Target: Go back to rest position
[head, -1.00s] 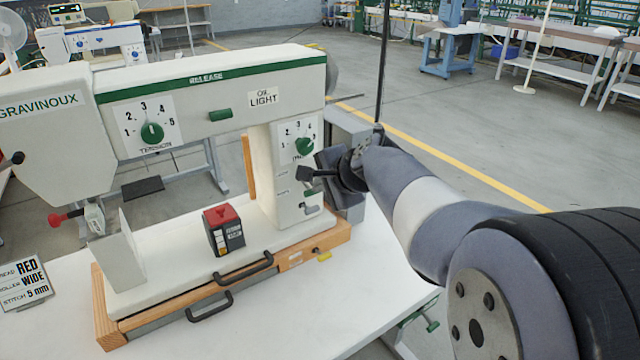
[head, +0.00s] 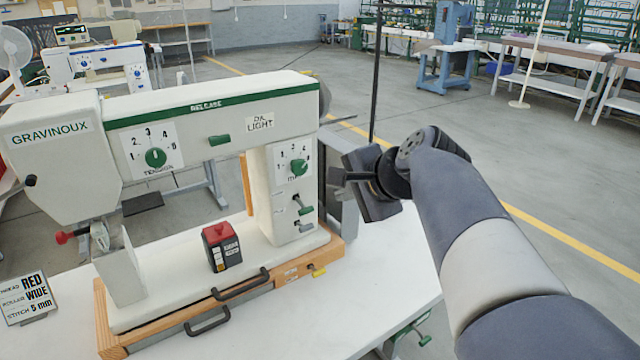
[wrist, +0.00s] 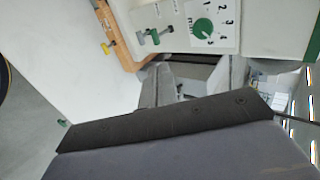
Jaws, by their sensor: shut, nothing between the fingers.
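My gripper (head: 340,178) is shut and empty, in the air just right of the machine's column, its fingers pointing left toward the column. It shows from the side in the head view. In the wrist view the gripper (wrist: 150,106) points toward the machine's right end. The white and green Gravinoux machine (head: 215,110) stands on a wooden-edged base. Its right dial (head: 298,167) and the small levers below it are in view, and the dial also shows in the wrist view (wrist: 203,27). The gripper appears apart from the machine, though the exact gap is hard to tell.
A black and red box (head: 222,248) stands on the machine bed. A sign (head: 27,297) reading red, wide, 5 mm stands at left. The white table (head: 385,270) is clear at front right. A thin dark pole (head: 376,80) rises behind the gripper. Open floor lies to the right.

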